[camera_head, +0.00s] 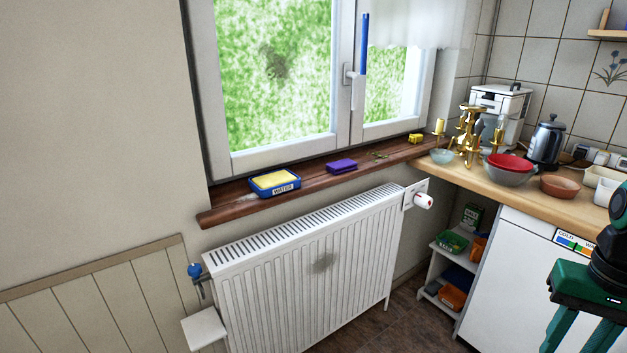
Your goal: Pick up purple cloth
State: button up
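The purple cloth (341,166) lies folded on the brown wooden windowsill (222,207), below the window. It sits to the right of a blue tray (275,190) marked "WATER" with a yellow block in it. My gripper (580,344) is at the bottom right, in front of the white unit under the counter. It is dark green, its two fingers point down and stand apart, and nothing shows between them. The fingertips are cut off or close to the lower picture edge. The gripper is far to the right of the cloth.
The wooden counter (520,196) holds bowls, a brass candle holder (468,135) and a kettle (546,141).

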aim_at(336, 167)
jog(key=u, duration=0.45)
jog(key=k, duration=0.95)
jog(key=u, duration=0.7)
jog(key=i, duration=1.9)
jog(key=z, duration=1.05)
jog(key=i, duration=0.65)
jog(key=z, duration=0.5)
